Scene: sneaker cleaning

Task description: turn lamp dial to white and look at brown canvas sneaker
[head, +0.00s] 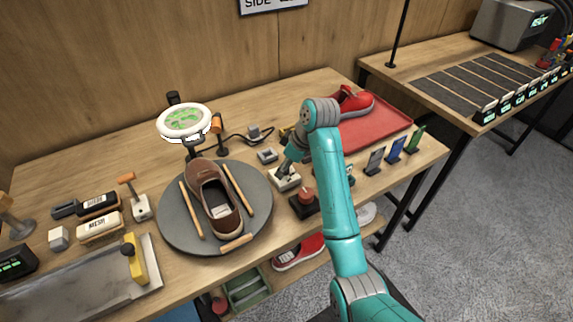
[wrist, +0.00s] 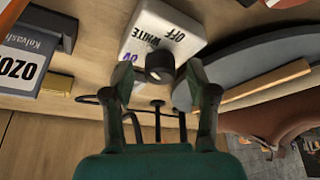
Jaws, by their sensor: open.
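The lamp dial (wrist: 160,62) is a black knob on a white box (wrist: 158,22) marked OFF, WHITE and UV in the wrist view. My gripper (wrist: 164,78) is open, with one finger on each side of the knob; I cannot tell whether they touch it. The knob's pointing direction is unclear. In the head view the box (head: 285,182) stands right of the turntable, with my gripper (head: 292,162) over it. The brown canvas sneaker (head: 207,187) lies on the grey turntable (head: 172,225); part of it shows in the wrist view (wrist: 270,118). The ring lamp (head: 184,121) stands behind it.
Wooden sticks (head: 240,186) lie around the sneaker. A red push button (head: 305,195) stands near the dial box. A red tray (head: 385,128) with a red shoe (head: 357,101) is behind my arm. Brushes (head: 99,226) and a metal tray (head: 75,290) are at left.

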